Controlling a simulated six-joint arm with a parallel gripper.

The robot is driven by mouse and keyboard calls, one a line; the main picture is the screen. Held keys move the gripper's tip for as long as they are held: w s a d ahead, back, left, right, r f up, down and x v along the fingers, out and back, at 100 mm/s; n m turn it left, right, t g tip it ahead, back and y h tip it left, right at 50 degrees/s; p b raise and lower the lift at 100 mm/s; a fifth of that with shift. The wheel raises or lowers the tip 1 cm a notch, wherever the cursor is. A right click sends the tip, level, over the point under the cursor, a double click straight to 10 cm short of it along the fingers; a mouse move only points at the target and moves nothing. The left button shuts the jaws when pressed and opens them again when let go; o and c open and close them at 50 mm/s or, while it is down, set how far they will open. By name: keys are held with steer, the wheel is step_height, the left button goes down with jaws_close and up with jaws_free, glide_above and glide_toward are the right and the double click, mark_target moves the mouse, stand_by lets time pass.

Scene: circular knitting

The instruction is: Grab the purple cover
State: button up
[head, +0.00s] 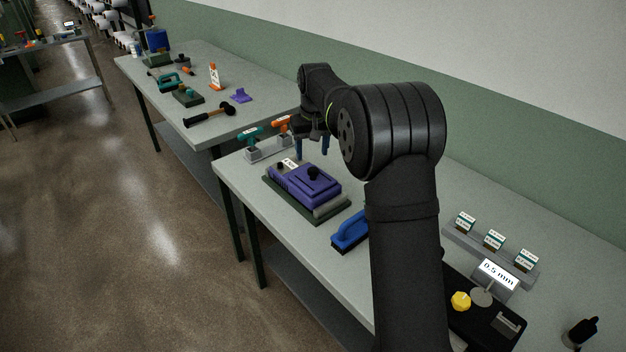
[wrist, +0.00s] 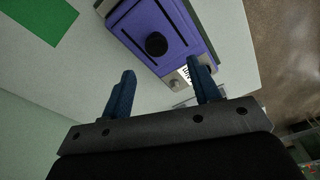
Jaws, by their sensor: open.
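The purple cover (head: 309,186) sits on a dark green and grey base on the near table, with a round black knob (head: 313,172) on top. The cover also shows in the wrist view (wrist: 178,30), at the top middle, its black knob (wrist: 156,44) beyond my fingertips. My gripper (head: 312,145) is behind the cover in the head view, with its blue fingers pointing down. In the wrist view my gripper (wrist: 162,82) has its fingers wide apart with nothing between them. The fingers appear apart from the knob.
A grey holder with teal (head: 250,137) and orange (head: 282,125) handled tools stands at the table's far left end. A blue brush (head: 350,232) lies right of the cover, near the front edge. Small labelled boxes (head: 494,240) and a black tray (head: 463,322) are further right.

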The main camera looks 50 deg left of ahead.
mark_target(313, 169)
steer(key=f, duration=0.7)
steer(key=shift+w+f, duration=0.2)
steer(key=shift+f, duration=0.1)
steer(key=c, duration=1.1)
